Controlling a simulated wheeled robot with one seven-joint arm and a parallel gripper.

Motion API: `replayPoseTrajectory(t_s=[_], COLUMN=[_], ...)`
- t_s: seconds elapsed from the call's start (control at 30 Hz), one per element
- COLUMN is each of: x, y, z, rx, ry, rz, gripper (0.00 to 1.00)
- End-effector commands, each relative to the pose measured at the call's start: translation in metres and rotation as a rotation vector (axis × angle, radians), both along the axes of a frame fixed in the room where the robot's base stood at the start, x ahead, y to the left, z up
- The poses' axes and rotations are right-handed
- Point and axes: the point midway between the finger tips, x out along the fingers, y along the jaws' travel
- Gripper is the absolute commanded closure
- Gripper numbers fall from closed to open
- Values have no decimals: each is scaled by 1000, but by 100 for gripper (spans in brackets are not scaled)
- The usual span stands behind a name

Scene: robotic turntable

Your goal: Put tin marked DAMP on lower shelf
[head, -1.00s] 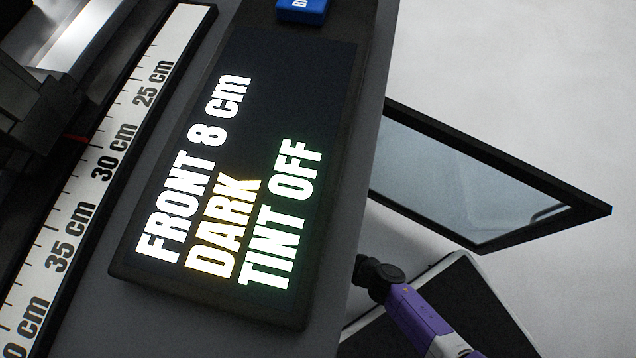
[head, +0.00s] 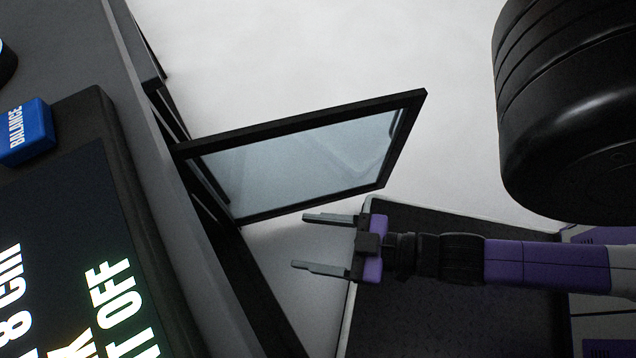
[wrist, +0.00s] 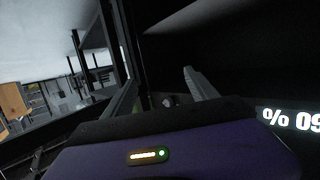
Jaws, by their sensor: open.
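My gripper (head: 320,243) is in the head view, with its two grey fingers apart and nothing between them. It points left, towards the side of the dark machine, just below the open glass door (head: 300,165). In the wrist view the two fingers (wrist: 155,95) also stand apart, facing a dark interior with a small roundish grey thing (wrist: 167,101) beyond them; I cannot tell what that is. No tin marked DAMP can be made out in either view. The lower shelf cannot be made out either.
The machine's grey top (head: 75,50) carries a blue block marked BALANCE (head: 25,132) and a lit display (head: 70,250). A large black ribbed cylinder (head: 570,110) fills the upper right. The glass door juts out close above my gripper.

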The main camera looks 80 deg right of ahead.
Motion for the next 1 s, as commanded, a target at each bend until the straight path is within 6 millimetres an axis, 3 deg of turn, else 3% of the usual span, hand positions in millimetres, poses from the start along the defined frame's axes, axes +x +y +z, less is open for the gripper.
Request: replayPoseTrajectory(t_s=[0.03,0.1,0.2,0.67,0.87,1.0], x=[-6,-9,-11,-11,-11,-11], y=[-3,-7,-9,-10,-10,-10], z=[20,41,59,72,104,143], rx=[4,9,14,16,16,16], ry=[3,4,4,3,3,3], rz=[-6,-15,-21,-23,-23,-23], gripper=[33,33,33,33,33,33])
